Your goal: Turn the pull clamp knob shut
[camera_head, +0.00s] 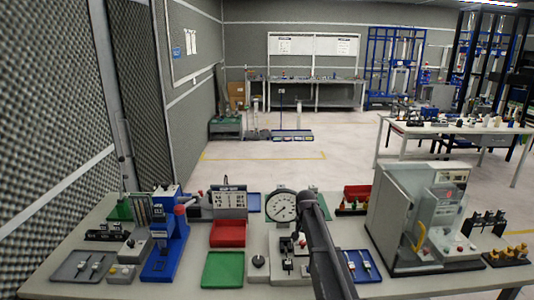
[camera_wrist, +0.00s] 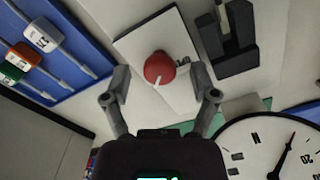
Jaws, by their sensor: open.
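A round red knob (camera_wrist: 160,68) with a white pointer mark sits on a pale plate (camera_wrist: 136,42) in the wrist view. I take it for the pull clamp knob. My gripper (camera_wrist: 160,77) is open, with one finger on each side of the knob in the picture. I see no contact, and I cannot tell the height gap. The pointer slants up to the right. In the head view my dark arm (camera_head: 325,252) reaches over the bench beside the dial gauge (camera_head: 281,206) and partly covers the area around the knob.
The dial gauge (camera_wrist: 275,150) stands close to my right finger in the wrist view. A dark block fixture (camera_wrist: 232,45) is just beyond the plate. A blue tray (camera_wrist: 50,75) with tools lies left. In the head view a grey cabinet (camera_head: 393,215) stands right of my arm.

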